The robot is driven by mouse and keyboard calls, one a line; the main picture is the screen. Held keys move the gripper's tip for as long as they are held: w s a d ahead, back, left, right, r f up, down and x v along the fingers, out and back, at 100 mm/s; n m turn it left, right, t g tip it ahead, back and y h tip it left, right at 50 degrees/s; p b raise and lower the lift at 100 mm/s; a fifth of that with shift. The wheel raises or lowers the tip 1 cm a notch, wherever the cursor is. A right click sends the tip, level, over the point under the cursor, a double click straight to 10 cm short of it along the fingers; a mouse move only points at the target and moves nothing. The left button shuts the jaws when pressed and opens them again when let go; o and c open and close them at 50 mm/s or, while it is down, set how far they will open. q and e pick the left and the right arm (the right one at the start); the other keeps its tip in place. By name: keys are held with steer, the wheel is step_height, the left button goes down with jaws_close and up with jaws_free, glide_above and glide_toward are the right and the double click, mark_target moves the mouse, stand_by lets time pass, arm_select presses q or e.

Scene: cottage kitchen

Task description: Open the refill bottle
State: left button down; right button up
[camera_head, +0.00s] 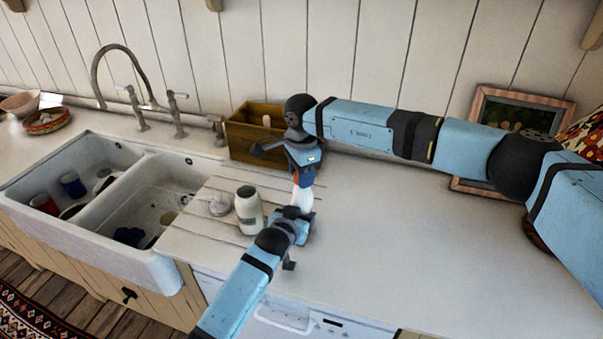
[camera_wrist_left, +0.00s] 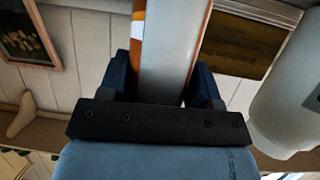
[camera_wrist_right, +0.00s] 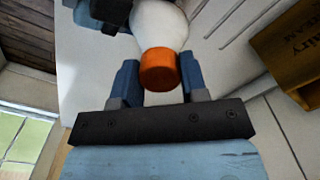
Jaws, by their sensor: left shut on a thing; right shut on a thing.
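The refill bottle (camera_head: 302,199) is white with an orange cap (camera_wrist_right: 158,70). It stands between my two grippers above the right end of the draining grooves. My left gripper (camera_head: 297,213) is shut on the bottle's body (camera_wrist_left: 165,50), which shows between its fingers in the left wrist view. My right gripper (camera_head: 303,172) comes from above and is shut on the orange cap. In the right wrist view the cap sits between the two fingers, against the bottle's white shoulder. The grippers hide much of the bottle in the head view.
A wooden crate (camera_head: 240,140) stands behind. The sink (camera_head: 150,160) with dishes is at left.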

steer(key=n, duration=1.4)
steer(key=shift+r, duration=0.2)
steer(key=shift+r, duration=0.95)
steer(key=shift+r, duration=0.1)
steer(key=shift+r, duration=1.9)
arm_select(q)
steer(key=shift+c, duration=1.1)
jaws_free()
